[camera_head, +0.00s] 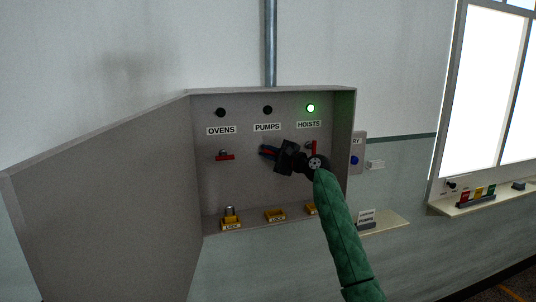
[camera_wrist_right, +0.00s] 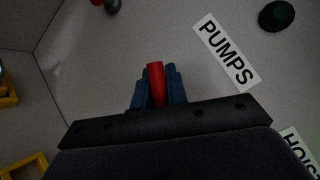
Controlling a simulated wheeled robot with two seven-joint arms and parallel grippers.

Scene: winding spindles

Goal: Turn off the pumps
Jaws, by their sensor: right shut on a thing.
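An open grey cabinet (camera_head: 340,130) holds switches under the labels OVENS, PUMPS and HOISTS. The PUMPS label (camera_head: 267,127) also shows in the right wrist view (camera_wrist_right: 227,55). My right gripper (camera_head: 268,152) is shut on the red PUMPS handle (camera_wrist_right: 156,80), which lies between its blue fingers in the right wrist view (camera_wrist_right: 158,88). In the head view the handle looks nearly level, with a slight tilt. The PUMPS lamp (camera_head: 267,110) is dark. The switch's pivot is hidden behind the gripper. My left gripper is out of view.
The OVENS handle (camera_head: 225,157) is level, its lamp (camera_head: 221,112) dark. The HOISTS handle (camera_head: 314,147) is upright, its lamp (camera_head: 310,108) green. Yellow lock holders (camera_head: 275,215) line the cabinet's bottom. The open door (camera_head: 100,200) blocks the left side. A small shelf (camera_head: 390,222) is at right.

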